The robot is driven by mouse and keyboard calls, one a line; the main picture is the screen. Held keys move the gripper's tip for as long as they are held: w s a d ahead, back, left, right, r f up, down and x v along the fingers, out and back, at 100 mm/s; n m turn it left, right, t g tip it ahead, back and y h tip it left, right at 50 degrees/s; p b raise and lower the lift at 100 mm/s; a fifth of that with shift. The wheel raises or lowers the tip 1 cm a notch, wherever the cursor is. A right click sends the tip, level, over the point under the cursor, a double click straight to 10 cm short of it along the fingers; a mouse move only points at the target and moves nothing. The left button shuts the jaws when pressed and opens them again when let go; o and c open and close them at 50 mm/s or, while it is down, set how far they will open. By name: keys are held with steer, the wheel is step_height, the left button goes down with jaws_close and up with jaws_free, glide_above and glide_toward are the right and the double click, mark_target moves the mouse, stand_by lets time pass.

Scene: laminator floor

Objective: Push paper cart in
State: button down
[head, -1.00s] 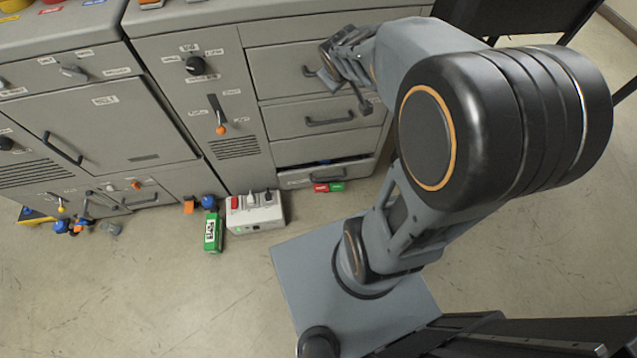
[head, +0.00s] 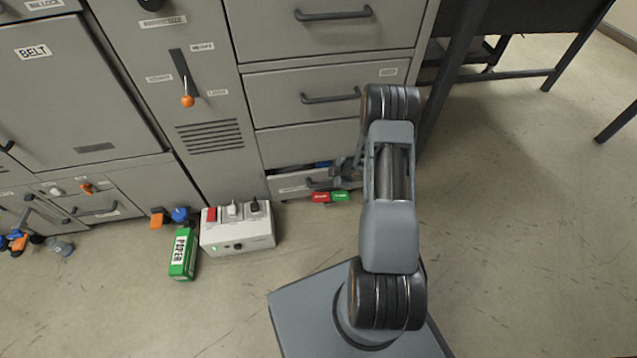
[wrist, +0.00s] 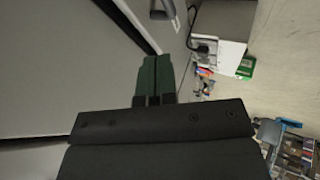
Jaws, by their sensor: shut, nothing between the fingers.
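The low bottom drawer (head: 288,186) of the grey cabinet stands slightly out, with a dark gap and something blue along its top; no label on it names it as the paper cart. My gripper (head: 342,176) is low at the drawer's right part, close to its handle; my wrist partly covers that end, and I cannot tell if it touches. In the wrist view my gripper's green fingers (wrist: 157,78) are shut together with nothing between them, beside a grey panel. A green box labelled PAPER (head: 183,256) lies on the floor to the left.
Red (head: 321,197) and green (head: 340,196) tags sit at the drawer's foot. A white switch box (head: 238,232) stands on the floor left of it. Closed drawers (head: 315,97) are above. A dark table (head: 500,25) stands right. The floor at right is clear.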

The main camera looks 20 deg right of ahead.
steer(key=b, duration=0.5)
glide_toward(313, 177)
steer(key=f, duration=0.1)
steer(key=s+a+f, duration=0.1)
steer(key=f, duration=0.2)
steer(key=shift+s+a+f, duration=0.1)
steer(key=shift+s+a, duration=0.15)
steer(key=shift+a, duration=0.1)
steer(key=shift+w+d+f, duration=0.1)
steer(key=shift+w+f, duration=0.05)
steer(key=shift+w, duration=0.95)
steer(key=shift+w+d+b, duration=0.25)
steer(key=shift+w+b, duration=0.1)
steer(key=shift+w, duration=0.75)
